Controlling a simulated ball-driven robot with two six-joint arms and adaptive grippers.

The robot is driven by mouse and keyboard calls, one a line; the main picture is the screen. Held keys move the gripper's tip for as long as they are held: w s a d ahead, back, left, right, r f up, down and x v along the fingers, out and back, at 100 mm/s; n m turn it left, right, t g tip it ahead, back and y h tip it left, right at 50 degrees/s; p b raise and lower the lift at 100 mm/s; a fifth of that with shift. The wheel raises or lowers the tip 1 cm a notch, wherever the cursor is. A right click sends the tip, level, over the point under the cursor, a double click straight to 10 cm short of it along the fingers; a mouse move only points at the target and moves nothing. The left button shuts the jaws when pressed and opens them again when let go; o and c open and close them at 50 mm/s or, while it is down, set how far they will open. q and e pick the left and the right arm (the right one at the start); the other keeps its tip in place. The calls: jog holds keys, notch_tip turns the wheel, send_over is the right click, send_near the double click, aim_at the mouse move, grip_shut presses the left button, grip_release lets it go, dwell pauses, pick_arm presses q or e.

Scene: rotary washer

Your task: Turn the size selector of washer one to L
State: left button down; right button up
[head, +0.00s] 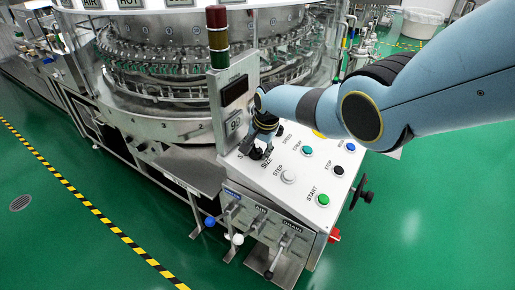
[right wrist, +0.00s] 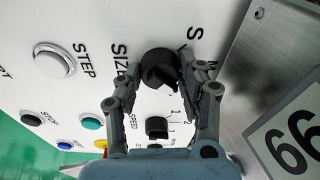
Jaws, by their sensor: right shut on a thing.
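The size selector (right wrist: 158,62) is a round black knob on a white control panel, next to the word SIZE, with letters including S and M beside it in the right wrist view. In the head view the selector (head: 257,154) is partly hidden by my right gripper (head: 262,137). My right gripper (right wrist: 163,78) is shut on the knob, with one finger on each side of it. I cannot tell which letter the knob points to. My left gripper is not in view.
The panel (head: 245,170) also carries a white STEP button (head: 288,176), a green START button (head: 323,200) and a black speed knob (right wrist: 157,127). A metal box with a number plate (right wrist: 290,140) stands close beside the gripper. A red-and-green light tower (head: 217,38) rises behind.

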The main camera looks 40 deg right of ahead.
jog(key=shift+m, duration=0.6)
jog(key=o, duration=1.1)
jog(key=shift+r, duration=0.1)
jog(key=shift+s+r, duration=0.1)
jog(key=shift+r, duration=0.45)
jog(key=v, duration=1)
jog(key=shift+s+r, duration=0.15)
jog(key=shift+r, duration=0.15)
